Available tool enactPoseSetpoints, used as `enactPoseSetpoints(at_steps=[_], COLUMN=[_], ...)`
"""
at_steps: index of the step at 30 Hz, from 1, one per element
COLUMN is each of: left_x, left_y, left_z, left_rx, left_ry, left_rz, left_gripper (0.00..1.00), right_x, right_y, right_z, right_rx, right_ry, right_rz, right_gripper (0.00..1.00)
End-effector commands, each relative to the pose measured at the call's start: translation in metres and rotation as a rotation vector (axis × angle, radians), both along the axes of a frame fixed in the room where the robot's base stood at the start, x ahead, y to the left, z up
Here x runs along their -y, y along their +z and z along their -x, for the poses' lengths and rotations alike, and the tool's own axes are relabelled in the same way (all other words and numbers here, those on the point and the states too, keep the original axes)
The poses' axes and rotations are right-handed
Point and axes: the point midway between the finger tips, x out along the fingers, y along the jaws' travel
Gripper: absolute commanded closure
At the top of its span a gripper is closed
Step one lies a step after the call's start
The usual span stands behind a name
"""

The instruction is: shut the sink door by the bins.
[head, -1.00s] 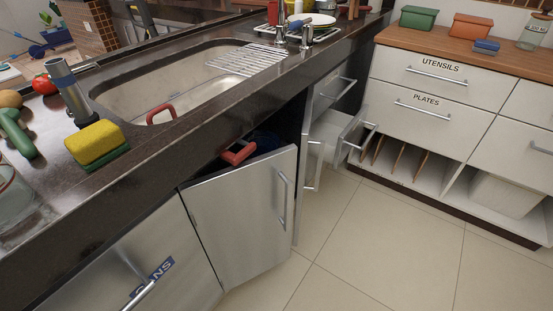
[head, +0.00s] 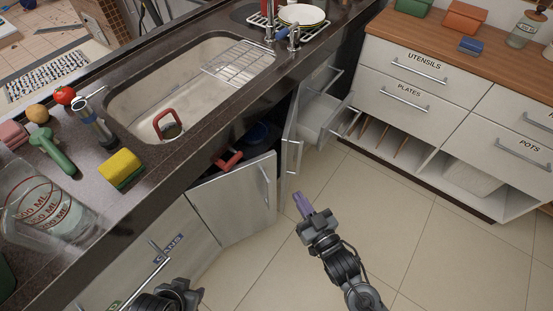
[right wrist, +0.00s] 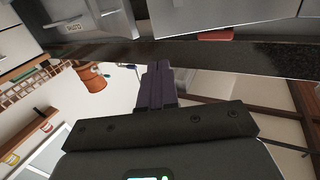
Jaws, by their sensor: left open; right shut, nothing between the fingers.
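The sink door next to the bins front is a grey metal door (head: 232,203) under the counter. It stands ajar in the head view, with a bar handle (head: 266,186) near its free edge and a dark gap above it. My right gripper (head: 303,204) is shut and empty, over the floor to the right of the door and apart from it. Its closed purple fingers (right wrist: 158,85) also show in the right wrist view.
The bins front labelled CANS (head: 168,247) is left of the door. A second sink door (head: 291,137) and a drawer (head: 325,115) stand open farther right. A red-handled thing (head: 228,161) shows in the gap. The tiled floor (head: 400,230) is clear.

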Motion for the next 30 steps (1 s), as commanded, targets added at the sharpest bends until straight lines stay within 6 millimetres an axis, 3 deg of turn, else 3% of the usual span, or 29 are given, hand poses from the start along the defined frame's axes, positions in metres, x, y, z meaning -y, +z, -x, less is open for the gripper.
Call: enactPoseSetpoints(at_steps=[18, 30], left_x=[0.003, 0.002], left_y=[-0.043, -0.056], left_z=[0.0, 0.0], left_rx=[-0.002, -0.002], left_ry=[0.008, 0.006], left_rz=[0.014, 0.009], left_gripper=[0.57, 0.57], right_x=[-0.047, -0.062], right_y=[-0.003, -0.001], right_z=[-0.09, -0.116], right_rx=[0.002, 0.0], right_ry=[-0.001, 0.0], right_rz=[-0.001, -0.001], right_gripper=[1.0, 1.0])
